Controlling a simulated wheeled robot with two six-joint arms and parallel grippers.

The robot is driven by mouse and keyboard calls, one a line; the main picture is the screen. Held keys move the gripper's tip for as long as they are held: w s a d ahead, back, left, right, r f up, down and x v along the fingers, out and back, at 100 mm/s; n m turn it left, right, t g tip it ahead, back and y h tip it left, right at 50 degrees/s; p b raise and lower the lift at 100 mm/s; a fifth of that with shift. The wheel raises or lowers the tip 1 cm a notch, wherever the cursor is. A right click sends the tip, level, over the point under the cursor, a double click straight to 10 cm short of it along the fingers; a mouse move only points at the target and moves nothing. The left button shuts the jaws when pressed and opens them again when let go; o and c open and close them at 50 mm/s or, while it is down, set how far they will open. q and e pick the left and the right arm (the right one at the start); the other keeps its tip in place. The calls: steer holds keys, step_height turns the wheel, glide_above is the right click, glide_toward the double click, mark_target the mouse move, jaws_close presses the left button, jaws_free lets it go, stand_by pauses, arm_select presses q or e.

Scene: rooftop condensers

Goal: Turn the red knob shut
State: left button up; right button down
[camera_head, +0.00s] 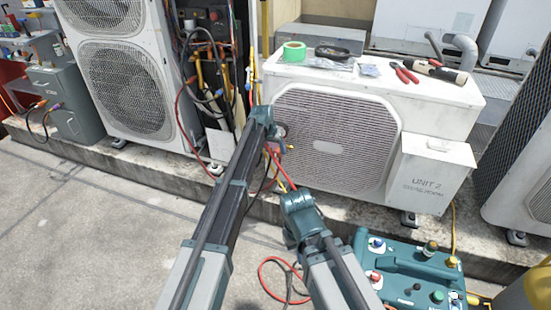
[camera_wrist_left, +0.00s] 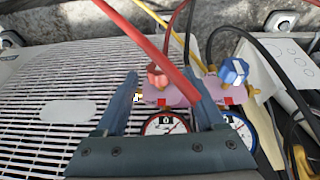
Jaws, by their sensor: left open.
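The red knob (camera_wrist_left: 157,76) sits on a pink gauge manifold (camera_wrist_left: 180,96) in the left wrist view. My left gripper (camera_wrist_left: 161,84) is open, with one finger on each side of the knob; I cannot tell whether they touch it. A red hose (camera_wrist_left: 172,66) crosses over the right-hand finger. A blue knob (camera_wrist_left: 233,70) is to the right of the gripper. In the head view my left gripper (camera_head: 277,142) is in front of the left edge of the Unit 2 condenser (camera_head: 255,88), and the red knob cannot be made out.
Two gauges (camera_wrist_left: 167,125) show below the knobs, partly covered by my gripper. Hoses and cables hang left of the condenser. Pliers (camera_head: 404,73) and green tape (camera_head: 294,51) lie on top. A teal case (camera_head: 404,262) stands at lower right. The concrete at left is clear.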

arm_select(q)
steer(key=shift+w+d+f+b, duration=0.1)
steer(key=shift+w+f+b, duration=0.2)
steer(key=shift+f, duration=0.4)
steer(key=shift+s, duration=0.1)
jaws_close()
